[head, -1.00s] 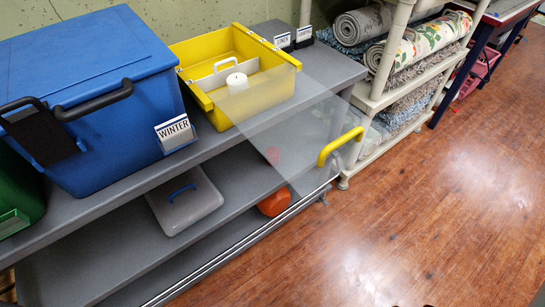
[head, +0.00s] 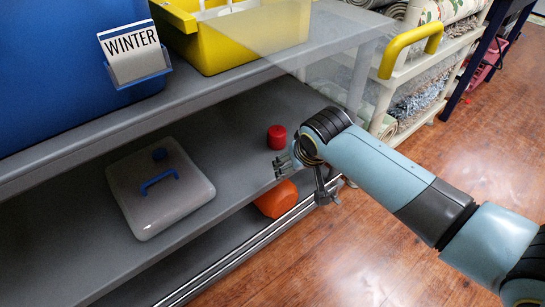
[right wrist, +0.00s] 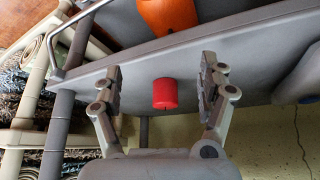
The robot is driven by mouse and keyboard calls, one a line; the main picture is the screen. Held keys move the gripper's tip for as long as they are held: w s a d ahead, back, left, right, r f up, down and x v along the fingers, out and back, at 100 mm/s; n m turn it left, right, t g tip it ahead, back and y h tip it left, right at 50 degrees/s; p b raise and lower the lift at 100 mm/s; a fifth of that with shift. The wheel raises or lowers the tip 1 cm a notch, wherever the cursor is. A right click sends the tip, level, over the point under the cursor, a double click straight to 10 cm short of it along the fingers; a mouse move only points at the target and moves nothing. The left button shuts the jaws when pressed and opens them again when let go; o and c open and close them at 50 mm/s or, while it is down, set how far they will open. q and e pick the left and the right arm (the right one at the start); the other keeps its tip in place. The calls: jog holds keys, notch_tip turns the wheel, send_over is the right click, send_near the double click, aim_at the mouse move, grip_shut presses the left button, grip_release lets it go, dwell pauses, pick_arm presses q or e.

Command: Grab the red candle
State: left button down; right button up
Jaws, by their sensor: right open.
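The red candle (head: 276,137) is a short red cylinder standing on the grey middle shelf (head: 230,150), near the shelf's right end. My right gripper (head: 304,178) is open and empty, at the front edge of that shelf, just in front of and below the candle in the picture. In the right wrist view the red candle (right wrist: 163,93) shows between the two spread fingers of the right gripper (right wrist: 160,72), beyond them and touching neither. My left gripper is not in view.
A translucent lidded box (head: 160,190) with a blue handle stands left on the same shelf. An orange object (head: 276,199) lies on the shelf below.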

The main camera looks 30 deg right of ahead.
aim_at(279, 132)
jog(key=shift+t, duration=0.3)
jog(key=w+b, duration=0.1)
jog(key=w, duration=0.1)
jog(key=w+d+f+b, duration=0.1)
jog(key=w, duration=0.2)
jog(key=w+d+b, duration=0.1)
jog(key=w, duration=0.2)
jog(key=shift+w+f+b, duration=0.15)
jog(key=shift+f+b, duration=0.2)
jog(key=shift+b, duration=0.05)
jog(key=shift+w+d, duration=0.3)
jog(key=shift+w, duration=0.35)
jog(key=w+b, duration=0.1)
jog(key=w, duration=0.1)
jog(key=w+d+b, duration=0.1)
jog(key=shift+w+d+f, duration=0.1)
jog(key=shift+w, duration=0.25)
jog(key=shift+w+f+b, duration=0.2)
jog(key=shift+f+b, duration=0.15)
jog(key=shift+b, duration=0.2)
jog(key=shift+w+d, duration=0.1)
jog(key=c, duration=1.2)
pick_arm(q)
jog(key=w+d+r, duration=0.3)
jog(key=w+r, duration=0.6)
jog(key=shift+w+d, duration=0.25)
pick_arm(e)
jog(key=shift+c, duration=0.5)
